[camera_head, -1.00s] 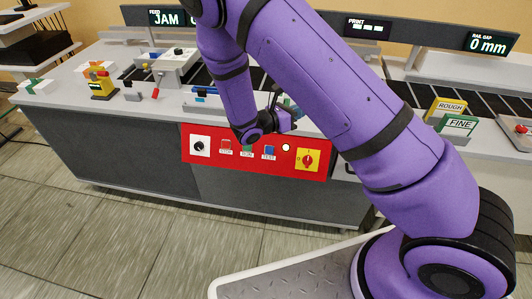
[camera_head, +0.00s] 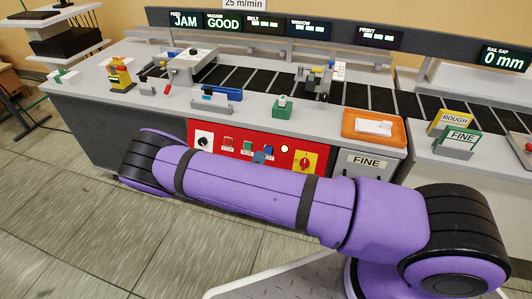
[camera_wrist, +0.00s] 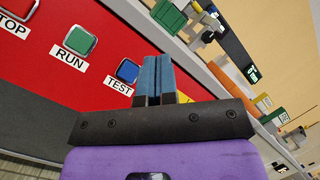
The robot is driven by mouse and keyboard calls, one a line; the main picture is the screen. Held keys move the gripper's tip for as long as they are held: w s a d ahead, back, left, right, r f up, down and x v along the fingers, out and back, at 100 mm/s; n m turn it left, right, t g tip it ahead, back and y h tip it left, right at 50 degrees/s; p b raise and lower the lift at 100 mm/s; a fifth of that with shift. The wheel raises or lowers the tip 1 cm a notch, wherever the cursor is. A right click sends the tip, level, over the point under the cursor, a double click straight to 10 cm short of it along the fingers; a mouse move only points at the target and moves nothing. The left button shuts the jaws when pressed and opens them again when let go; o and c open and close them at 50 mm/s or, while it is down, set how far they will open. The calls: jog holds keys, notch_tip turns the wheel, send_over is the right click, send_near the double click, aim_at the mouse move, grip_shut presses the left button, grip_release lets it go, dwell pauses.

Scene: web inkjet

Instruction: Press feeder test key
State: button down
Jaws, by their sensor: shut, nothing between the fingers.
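The red control panel (camera_head: 215,133) is on the front of the grey bench. Its blue TEST key (camera_head: 269,149) sits right of the green RUN key (camera_head: 247,145) and red STOP key (camera_head: 228,140). In the wrist view the TEST key (camera_wrist: 127,70) shows clearly, with its label below it. My gripper (camera_wrist: 159,62) is shut and empty, its blue fingertips together just right of the TEST key in the picture. I see no contact with the key. In the head view only blue fingertips (camera_head: 260,156) seem to show, just below the keys; my arm hides the rest.
A black knob (camera_head: 203,140) and a red rotary switch on yellow (camera_head: 305,161) flank the keys. An orange tray (camera_head: 350,127), a green block (camera_head: 283,107) and a blue holder (camera_head: 228,95) stand on the bench above.

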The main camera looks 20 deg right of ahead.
aim_at(268, 150)
jog(key=shift+s+a+f+n+y, duration=0.1)
jog(key=shift+a+f+n+y, duration=0.2)
jog(key=shift+f+n, duration=0.15)
jog(key=w+d+f, duration=0.4)
jog(key=w, duration=0.2)
jog(key=shift+w+d, duration=0.15)
jog(key=shift+d, duration=0.15)
jog(key=shift+f, duration=0.1)
dwell(2.1)
jog(key=shift+w+d+f, duration=0.15)
jog(key=shift+w+d, duration=0.1)
jog(key=shift+w, duration=0.05)
jog(key=shift+w+d+f, duration=0.2)
jog(key=shift+w, duration=0.1)
dwell(0.9)
jog(key=shift+r, duration=0.1)
jog(key=shift+s+a+r, duration=0.35)
jog(key=shift+s+a, duration=0.1)
jog(key=shift+s, duration=0.15)
dwell(0.3)
